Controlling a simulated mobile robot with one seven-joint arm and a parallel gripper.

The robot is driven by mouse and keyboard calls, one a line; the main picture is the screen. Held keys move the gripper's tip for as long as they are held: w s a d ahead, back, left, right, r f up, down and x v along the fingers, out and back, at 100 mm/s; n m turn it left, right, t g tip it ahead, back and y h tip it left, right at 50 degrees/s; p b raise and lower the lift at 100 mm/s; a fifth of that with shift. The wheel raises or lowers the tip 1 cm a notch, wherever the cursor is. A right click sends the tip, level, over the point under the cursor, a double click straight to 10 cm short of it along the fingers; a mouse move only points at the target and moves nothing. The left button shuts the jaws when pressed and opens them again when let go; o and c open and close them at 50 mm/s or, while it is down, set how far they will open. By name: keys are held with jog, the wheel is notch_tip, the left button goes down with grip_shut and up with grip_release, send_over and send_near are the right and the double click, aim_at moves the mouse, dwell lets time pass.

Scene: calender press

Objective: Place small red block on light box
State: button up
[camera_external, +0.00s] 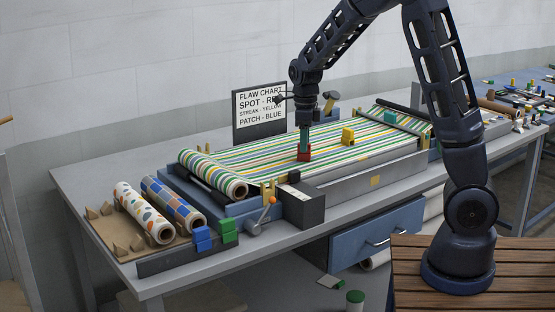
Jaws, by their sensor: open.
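A small red block (303,156) sits on the striped sheet, near the middle of the bed. My gripper (304,144) points straight down right above the block, its teal fingertips close to the block's top. The fingers are open; whether they touch the block is too small to tell. No thing is clearly marked as the light box. A dark box (308,210) with a pale patch on top stands at the front edge of the press, in front of and below the block.
A yellow block (347,136) stands on the sheet to the right. A striped roll (213,174) lies left of the block. Blue (202,239) and green (229,231) blocks and patterned rolls (145,214) are at the table's left end. A flaw chart sign (259,115) stands behind.

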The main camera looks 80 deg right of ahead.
notch_tip(320, 180, up, 8)
jog(key=shift+r, duration=0.1)
jog(key=s+a+r+n+t, duration=0.1)
jog(key=s+a+r+n, duration=0.15)
jog(key=a+n, duration=0.4)
jog(key=s+a+r+n+t, duration=0.1)
jog(key=s+a+r+n, duration=0.15)
jog(key=a+n, duration=0.45)
jog(key=s+a+r+n, duration=0.25)
jog(key=a+n, duration=0.35)
jog(key=a, duration=0.3)
jog(key=s+a+r+n+t, duration=0.1)
jog(key=s+a+n+t, duration=0.1)
jog(key=s+a+n, duration=1)
jog(key=a+n, duration=0.1)
jog(key=n, duration=0.3)
jog(key=shift+t, duration=0.3)
